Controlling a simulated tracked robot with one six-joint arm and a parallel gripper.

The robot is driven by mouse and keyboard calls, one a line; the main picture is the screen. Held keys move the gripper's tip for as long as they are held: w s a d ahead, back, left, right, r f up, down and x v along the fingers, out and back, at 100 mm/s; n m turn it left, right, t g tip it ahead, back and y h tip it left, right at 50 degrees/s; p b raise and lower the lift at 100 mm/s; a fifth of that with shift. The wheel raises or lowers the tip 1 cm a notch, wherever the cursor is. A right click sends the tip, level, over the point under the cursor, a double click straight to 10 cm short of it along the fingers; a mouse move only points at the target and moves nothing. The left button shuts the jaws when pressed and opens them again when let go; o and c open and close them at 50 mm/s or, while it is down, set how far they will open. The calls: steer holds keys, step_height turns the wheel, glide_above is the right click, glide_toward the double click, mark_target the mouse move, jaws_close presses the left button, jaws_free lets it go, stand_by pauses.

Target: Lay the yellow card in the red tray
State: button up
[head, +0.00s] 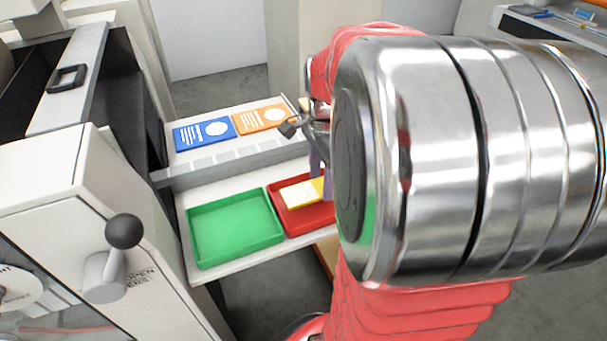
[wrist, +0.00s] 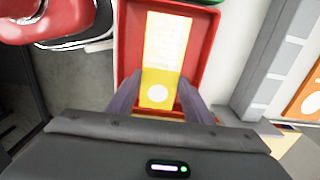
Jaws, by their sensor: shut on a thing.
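The yellow card (head: 302,193) has a pale printed area and a white circle. My gripper (head: 321,185) is shut on its near end. In the wrist view the card (wrist: 167,48) runs lengthwise over the red tray (wrist: 205,70), between the two purple-grey fingers of my gripper (wrist: 158,100). The red tray also shows in the head view (head: 295,222), partly hidden by my arm. The card is over the tray's floor, within its walls in the wrist view. I cannot tell whether it touches the floor.
A green tray (head: 235,228) stands left of the red tray on a white table. Behind them, a raised shelf holds a blue card (head: 204,131) and an orange card (head: 262,118). A white machine with a black-knobbed lever (head: 124,231) stands at the left.

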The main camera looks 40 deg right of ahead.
mark_target(321, 187)
steer(key=shift+f, duration=1.85)
steer(key=o, duration=1)
steer(key=shift+f, duration=0.1)
step_height(321, 187, up, 12)
steer(key=shift+r, duration=0.15)
